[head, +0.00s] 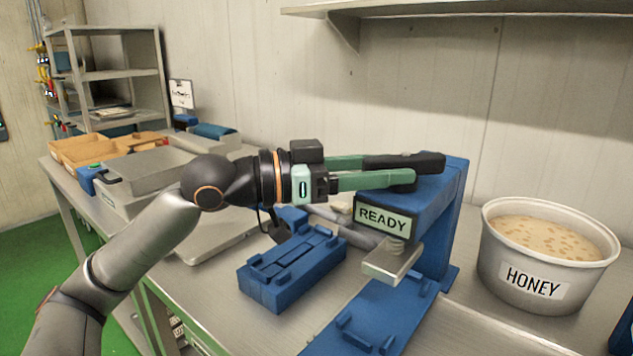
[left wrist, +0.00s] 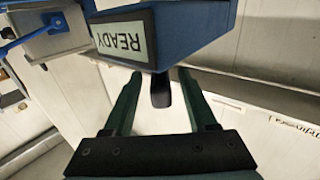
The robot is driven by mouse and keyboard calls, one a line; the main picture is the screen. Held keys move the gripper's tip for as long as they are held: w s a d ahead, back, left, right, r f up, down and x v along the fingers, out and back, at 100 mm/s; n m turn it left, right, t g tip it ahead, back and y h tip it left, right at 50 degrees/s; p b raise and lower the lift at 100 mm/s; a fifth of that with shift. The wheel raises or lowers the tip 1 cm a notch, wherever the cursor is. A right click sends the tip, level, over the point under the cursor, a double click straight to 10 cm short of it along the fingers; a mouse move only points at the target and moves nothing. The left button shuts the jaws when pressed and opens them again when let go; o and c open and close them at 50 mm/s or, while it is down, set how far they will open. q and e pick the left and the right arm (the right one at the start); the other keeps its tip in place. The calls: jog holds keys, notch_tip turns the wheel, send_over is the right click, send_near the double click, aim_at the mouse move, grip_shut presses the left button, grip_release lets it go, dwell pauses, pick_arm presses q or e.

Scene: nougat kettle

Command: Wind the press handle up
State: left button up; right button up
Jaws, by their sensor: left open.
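The blue press (head: 453,200) stands on the metal bench right of centre, with a "READY" sign (head: 383,220) on its front and a metal plate (head: 392,262) below its head. My left gripper (head: 425,169) reaches in from the left across the top of the press, its green fingers open. In the left wrist view, a short black handle (left wrist: 161,90) shows at the press head (left wrist: 195,35), between the open fingers; I cannot tell whether they touch it. In the head view I cannot clearly tell the handle from the dark fingertips. My right gripper is out of view.
A blue mould (head: 290,268) lies on the bench left of the press, and a blue base (head: 375,315) lies below the plate. A bucket labelled "HONEY" (head: 533,284) stands at the right. Metal trays and orange bins (head: 85,152) are at the left. A shelf (head: 450,8) hangs above.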

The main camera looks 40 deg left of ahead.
pick_arm(q)
jog(key=b+v, duration=0.2)
jog(key=v, duration=0.8)
jog(key=shift+b, duration=0.4)
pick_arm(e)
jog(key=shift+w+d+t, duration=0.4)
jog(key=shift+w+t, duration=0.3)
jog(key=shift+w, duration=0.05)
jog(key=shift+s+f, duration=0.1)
